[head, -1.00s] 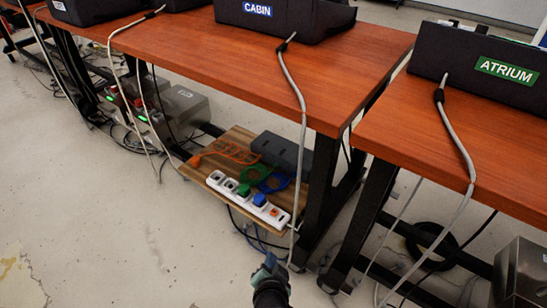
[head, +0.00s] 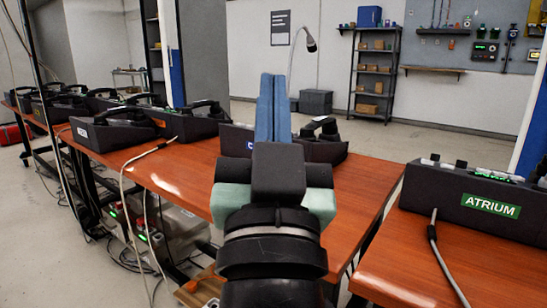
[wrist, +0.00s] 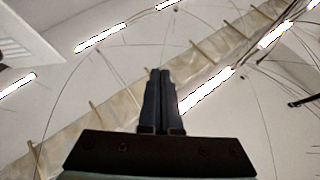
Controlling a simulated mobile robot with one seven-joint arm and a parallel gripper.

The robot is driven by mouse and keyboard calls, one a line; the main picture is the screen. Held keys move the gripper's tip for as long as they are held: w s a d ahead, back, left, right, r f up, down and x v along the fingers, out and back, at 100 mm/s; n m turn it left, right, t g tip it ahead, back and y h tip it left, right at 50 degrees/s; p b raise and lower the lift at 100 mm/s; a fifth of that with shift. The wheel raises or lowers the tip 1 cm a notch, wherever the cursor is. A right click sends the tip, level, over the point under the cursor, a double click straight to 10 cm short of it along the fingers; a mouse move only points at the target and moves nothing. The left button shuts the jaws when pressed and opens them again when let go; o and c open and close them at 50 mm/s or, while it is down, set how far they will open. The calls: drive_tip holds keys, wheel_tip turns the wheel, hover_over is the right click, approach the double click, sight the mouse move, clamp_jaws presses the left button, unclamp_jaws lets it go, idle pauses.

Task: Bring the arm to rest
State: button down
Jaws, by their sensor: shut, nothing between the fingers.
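My gripper (head: 272,108) stands upright in the middle of the head view, above the front of the wooden table. Its two blue fingers are together with nothing between them. In the wrist view my gripper (wrist: 160,75) also shows its dark fingers closed, pointing toward the ceiling. My arm and gripper hide much of the phone with the blue label (head: 325,150) behind them.
The phone labelled ATRIUM (head: 473,195) sits on the right-hand table (head: 400,265). Several dark phones, one of them here (head: 110,130), line the left-hand table (head: 180,170). Shelves (head: 375,75) stand at the back wall. Cables hang over the table fronts.

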drive_tip(key=s+r+n+t+p, duration=0.1)
drive_tip(key=s+r+t+p, duration=0.15)
drive_tip(key=s+r, duration=0.7)
wheel_tip(320, 180, up, 36)
drive_tip(key=w+p, duration=0.2)
drive_tip(key=p, duration=3.4)
